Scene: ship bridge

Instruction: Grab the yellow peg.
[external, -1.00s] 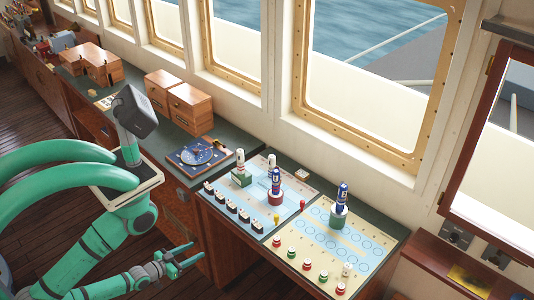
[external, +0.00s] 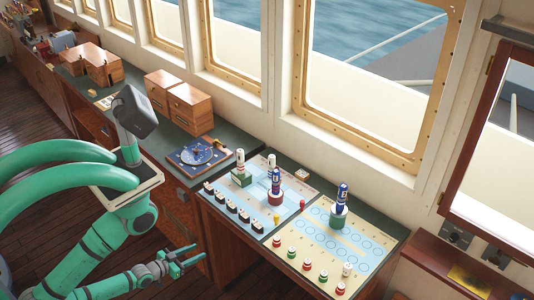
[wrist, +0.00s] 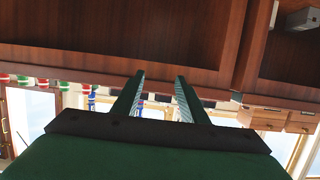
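I cannot make out the yellow peg in the wrist view.
On the console panel (external: 362,237) stand blue-and-white figures on round bases (external: 342,197), several black switches (external: 231,211) and several red and green knobs (external: 307,264). The wooden console front (external: 230,250) is close beyond my gripper. Wooden boxes (external: 190,108) stand farther left.

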